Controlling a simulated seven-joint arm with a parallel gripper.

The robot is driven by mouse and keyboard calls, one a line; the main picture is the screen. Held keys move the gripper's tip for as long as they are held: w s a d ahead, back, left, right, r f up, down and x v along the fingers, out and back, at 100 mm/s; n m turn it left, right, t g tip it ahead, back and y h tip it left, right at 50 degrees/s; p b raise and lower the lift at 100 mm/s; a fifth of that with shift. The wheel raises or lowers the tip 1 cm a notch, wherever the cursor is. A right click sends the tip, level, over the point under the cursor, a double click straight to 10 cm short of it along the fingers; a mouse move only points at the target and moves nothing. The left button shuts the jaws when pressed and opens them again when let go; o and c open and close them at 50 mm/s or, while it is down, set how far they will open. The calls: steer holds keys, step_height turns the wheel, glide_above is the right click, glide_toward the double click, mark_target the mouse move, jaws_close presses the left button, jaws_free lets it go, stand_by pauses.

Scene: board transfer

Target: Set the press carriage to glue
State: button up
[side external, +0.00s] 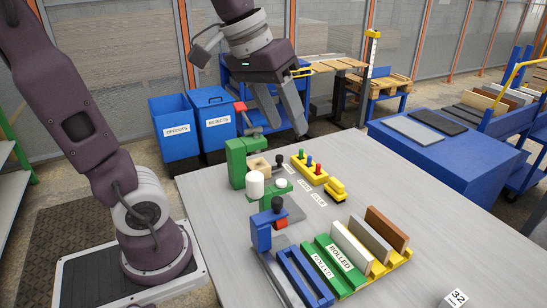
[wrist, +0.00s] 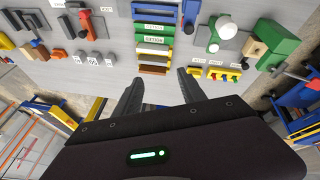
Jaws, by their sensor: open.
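The green press (side external: 236,160) stands at the table's far left in the side view, with a tan block (side external: 258,167) at its side. It also shows at the right of the wrist view (wrist: 284,42). A row of small white labels runs beside it, the nearest seeming to read GLUE (side external: 319,199). A dark knob (side external: 279,160) stands near the row's far end; I cannot tell whether it belongs to the press carriage. My gripper (side external: 288,129) is open and empty, above the table's far side. Its spread fingers show in the wrist view (wrist: 160,76).
A yellow block with green, blue and red pegs (side external: 310,170) and a small yellow piece (side external: 336,191) sit beside the labels. White cylinders on a green stand (side external: 268,196), a blue device (side external: 262,230) and slotted board racks (side external: 345,281) fill the front. The table's right side is mostly clear.

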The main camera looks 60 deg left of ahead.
steer(key=w+a+f+n, duration=0.2)
steer(key=w+a+n, duration=0.2)
steer(key=w+a, duration=0.8)
steer(key=n+g+y, duration=0.1)
steer(key=n+g, duration=0.1)
steer(key=g, duration=0.2)
glide_above(280, 155)
step_height(280, 155, down, 23)
steer(key=shift+s+d+r, duration=0.1)
steer(key=shift+s+d, duration=0.05)
step_height(280, 155, down, 7)
steer(key=shift+f, duration=0.4)
jaws_close()
